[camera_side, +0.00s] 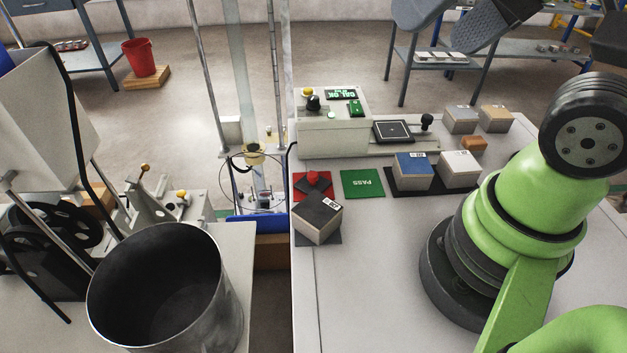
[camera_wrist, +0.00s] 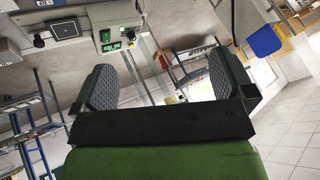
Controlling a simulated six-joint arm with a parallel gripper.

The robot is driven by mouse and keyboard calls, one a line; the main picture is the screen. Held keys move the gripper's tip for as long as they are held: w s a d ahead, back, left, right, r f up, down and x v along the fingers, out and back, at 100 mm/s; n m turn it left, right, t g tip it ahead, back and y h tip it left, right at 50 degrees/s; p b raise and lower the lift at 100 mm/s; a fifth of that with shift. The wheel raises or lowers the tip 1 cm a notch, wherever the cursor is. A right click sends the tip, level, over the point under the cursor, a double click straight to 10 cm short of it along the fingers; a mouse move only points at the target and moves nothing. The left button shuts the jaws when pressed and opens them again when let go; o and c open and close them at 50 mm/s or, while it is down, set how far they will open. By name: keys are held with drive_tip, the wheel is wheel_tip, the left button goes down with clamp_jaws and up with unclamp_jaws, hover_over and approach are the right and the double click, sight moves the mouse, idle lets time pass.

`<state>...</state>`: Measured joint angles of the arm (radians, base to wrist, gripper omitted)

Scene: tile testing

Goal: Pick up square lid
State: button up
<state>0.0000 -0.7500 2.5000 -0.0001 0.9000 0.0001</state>
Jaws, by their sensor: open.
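A flat dark square plate (camera_side: 393,131) with a thin white outline lies on the light base of the test unit. It is the most lid-like square thing in view, though I cannot be sure it is the lid. It also shows at the upper left of the wrist view (camera_wrist: 66,29). A black-knobbed handle (camera_side: 427,122) stands just right of it. My gripper (camera_side: 437,30) is high at the top of the side view, well apart from the plate. In the wrist view its two grey ribbed fingers (camera_wrist: 160,82) are spread wide with nothing between them.
Several tile-topped blocks, including a dark-topped one (camera_side: 317,214) and a blue-topped one (camera_side: 413,171), stand nearby. A green PASS pad (camera_side: 362,183) lies on the table. A metal bin (camera_side: 165,290) is front left. The table's front middle is clear.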

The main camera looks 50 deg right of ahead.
drive_tip(key=shift+c, duration=0.5)
drive_tip(key=c, duration=0.8)
drive_tip(key=shift+w, duration=0.1)
